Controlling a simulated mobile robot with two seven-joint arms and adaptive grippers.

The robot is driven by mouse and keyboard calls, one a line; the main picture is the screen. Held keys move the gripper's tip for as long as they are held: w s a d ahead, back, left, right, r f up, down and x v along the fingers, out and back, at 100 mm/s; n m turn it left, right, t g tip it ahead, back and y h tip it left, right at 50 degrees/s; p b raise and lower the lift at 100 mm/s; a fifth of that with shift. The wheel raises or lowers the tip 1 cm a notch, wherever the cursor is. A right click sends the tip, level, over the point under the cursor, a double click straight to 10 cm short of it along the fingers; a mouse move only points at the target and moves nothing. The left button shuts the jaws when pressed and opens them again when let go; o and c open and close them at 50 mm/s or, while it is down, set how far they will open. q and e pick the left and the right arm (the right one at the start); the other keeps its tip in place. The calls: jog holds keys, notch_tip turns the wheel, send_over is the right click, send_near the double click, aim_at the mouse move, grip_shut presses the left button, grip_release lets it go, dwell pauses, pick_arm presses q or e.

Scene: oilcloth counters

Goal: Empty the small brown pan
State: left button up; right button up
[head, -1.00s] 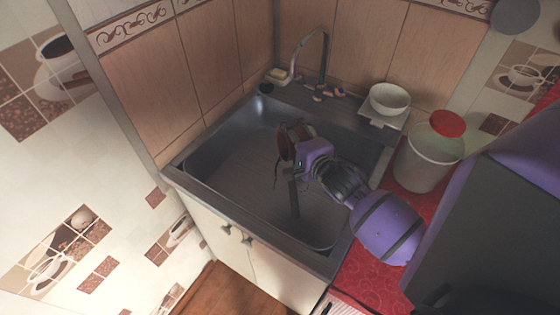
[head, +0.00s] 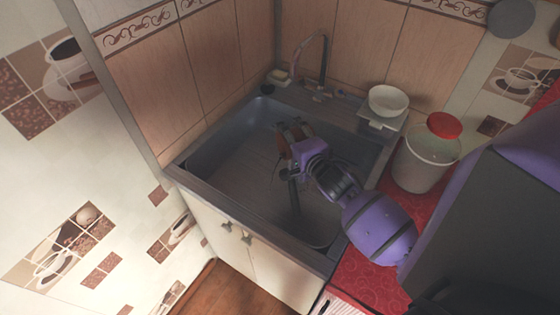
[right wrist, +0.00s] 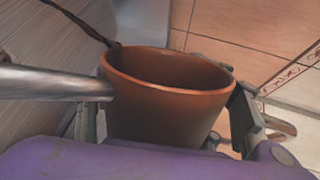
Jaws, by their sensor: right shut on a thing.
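The small brown pan (head: 288,137) is held above the sink basin by my right gripper (head: 296,148). In the head view the pan is tipped on its side and partly hidden by the gripper. The right wrist view shows its reddish-brown wall and open rim (right wrist: 165,115), with a thin dark handle (right wrist: 78,20) at upper left. My right gripper's fingers (right wrist: 168,118) lie on either side of the pan, shut on it. The visible inside wall looks bare; the bottom is hidden. My left gripper is not in view.
The grey sink (head: 225,160) lies under the pan. A tap (head: 323,65) stands at its back, with small pieces (head: 320,97) near its foot. A white bowl (head: 388,103) and a lidded bin (head: 425,160) with a red top are at the right. The basin's left part is clear.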

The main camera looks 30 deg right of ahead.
jog(key=shift+a+r, duration=0.1)
jog(key=shift+r, duration=0.15)
